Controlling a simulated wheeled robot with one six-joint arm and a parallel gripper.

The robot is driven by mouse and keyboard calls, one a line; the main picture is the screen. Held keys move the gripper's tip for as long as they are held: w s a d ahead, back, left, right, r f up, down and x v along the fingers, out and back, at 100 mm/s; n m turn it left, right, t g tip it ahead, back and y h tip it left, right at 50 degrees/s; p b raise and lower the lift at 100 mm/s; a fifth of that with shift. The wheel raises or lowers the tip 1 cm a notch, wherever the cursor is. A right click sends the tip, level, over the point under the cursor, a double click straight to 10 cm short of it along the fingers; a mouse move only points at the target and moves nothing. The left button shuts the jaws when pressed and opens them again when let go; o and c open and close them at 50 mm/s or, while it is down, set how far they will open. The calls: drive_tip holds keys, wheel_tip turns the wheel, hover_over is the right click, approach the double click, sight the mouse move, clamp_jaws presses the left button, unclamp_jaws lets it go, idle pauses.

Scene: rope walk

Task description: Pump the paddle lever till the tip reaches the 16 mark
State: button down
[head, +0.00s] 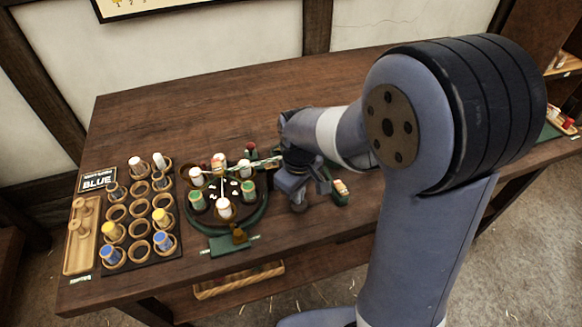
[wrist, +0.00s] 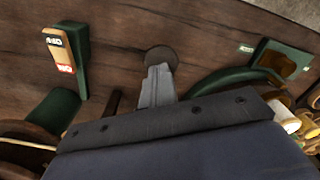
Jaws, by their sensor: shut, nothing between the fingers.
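My gripper (head: 300,188) is shut and empty, pointing down at the table just right of the round green braiding stand. In the wrist view its closed fingers (wrist: 159,82) reach to a round dark brown pad (wrist: 161,57), which may be the paddle of the lever; I cannot tell whether they touch it. No 16 mark or tip is readable; my arm and gripper hide part of this area.
A green block with labels (wrist: 66,55) stands near the gripper. The table's back is clear.

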idle(0.4)
wheel_tip(320, 180, up, 6)
drive_tip(key=p, duration=0.5)
drive_tip(key=shift+w+r, duration=0.1)
drive_tip(key=shift+w, duration=0.05)
idle(0.9)
